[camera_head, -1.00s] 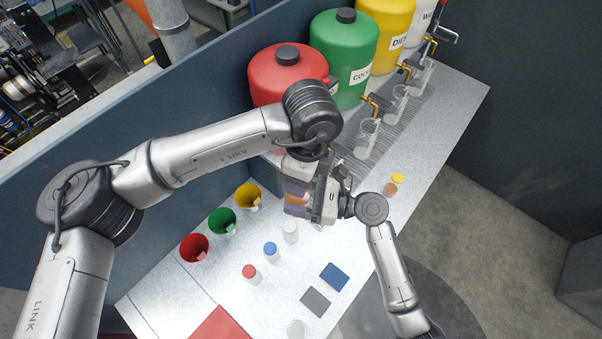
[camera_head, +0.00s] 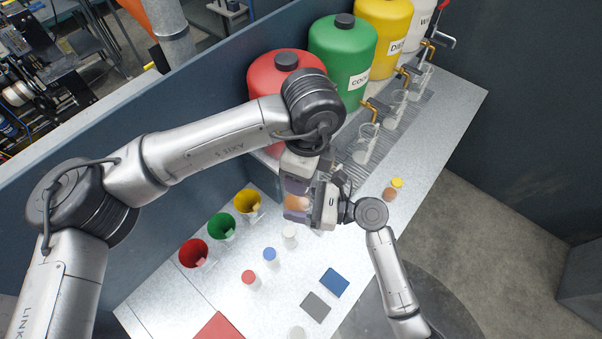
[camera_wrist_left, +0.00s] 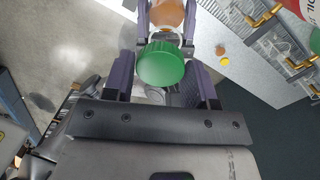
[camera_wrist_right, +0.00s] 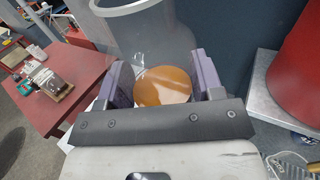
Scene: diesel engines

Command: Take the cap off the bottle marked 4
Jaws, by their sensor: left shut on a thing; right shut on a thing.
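A bottle with orange-brown contents is held between my two grippers above the bench; it shows in the head view (camera_head: 296,203). Its green cap (camera_wrist_left: 161,64) faces my left wrist camera. My left gripper (camera_wrist_left: 163,72) is shut on the green cap, a finger on each side. My right gripper (camera_head: 299,205) is shut on the bottle's body, and the round amber bottom (camera_wrist_right: 162,86) shows between its fingers. A pale neck area shows between cap and body; I cannot tell if the cap is loose. No number is readable.
Bottles with red (camera_head: 249,276), blue (camera_head: 269,254), white (camera_head: 289,231) and yellow (camera_head: 396,183) caps stand on the bench. Red (camera_head: 192,252), green (camera_head: 221,226) and yellow (camera_head: 247,201) funnels stand along the wall. Large drums (camera_head: 342,50) line the back. Dark blue (camera_head: 334,282) and grey (camera_head: 315,306) pads lie in front.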

